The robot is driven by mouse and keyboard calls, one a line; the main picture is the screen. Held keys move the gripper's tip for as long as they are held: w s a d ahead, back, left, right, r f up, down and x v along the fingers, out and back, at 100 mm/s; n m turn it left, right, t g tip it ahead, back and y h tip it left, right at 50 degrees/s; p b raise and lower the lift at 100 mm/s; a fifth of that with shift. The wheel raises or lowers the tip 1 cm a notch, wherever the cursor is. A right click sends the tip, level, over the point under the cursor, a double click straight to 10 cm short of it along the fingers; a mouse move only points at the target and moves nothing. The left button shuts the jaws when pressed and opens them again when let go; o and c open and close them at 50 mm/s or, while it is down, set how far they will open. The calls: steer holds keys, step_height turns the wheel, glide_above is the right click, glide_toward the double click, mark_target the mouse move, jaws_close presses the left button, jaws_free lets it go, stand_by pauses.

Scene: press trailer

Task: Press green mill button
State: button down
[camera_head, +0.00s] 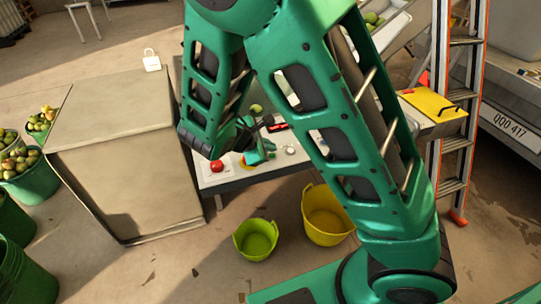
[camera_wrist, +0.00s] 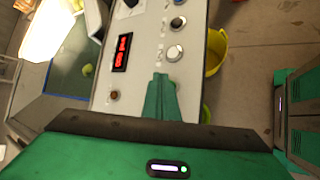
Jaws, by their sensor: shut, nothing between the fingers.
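A pale control panel (camera_head: 232,181) stands in the middle of the head view; it also fills the upper middle of the wrist view (camera_wrist: 143,60). My gripper (camera_head: 268,152) is over the panel, with its green fingers shut and empty. In the wrist view the shut fingertips (camera_wrist: 160,78) point across the panel, below a silver round button (camera_wrist: 175,52). I cannot tell whether they touch the surface. No green mill button can be made out; the fingers and gripper body hide part of the panel.
The panel also bears a red button (camera_head: 216,166), a red digital display (camera_wrist: 122,52) and a dark knob (camera_wrist: 178,23). A large box-like cabinet (camera_head: 120,150) stands left. Yellow (camera_head: 325,215) and lime (camera_head: 256,239) buckets stand in front on the floor. A ladder (camera_head: 461,110) stands right.

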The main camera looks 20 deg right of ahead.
steer(key=shift+f, duration=0.15)
steer(key=shift+f, duration=0.25)
steer(key=shift+f, duration=0.35)
stand_by(1.0)
stand_by(0.3)
steer(key=shift+r, duration=0.8)
step_height(320, 180, up, 5)
stand_by(0.5)
stand_by(0.7)
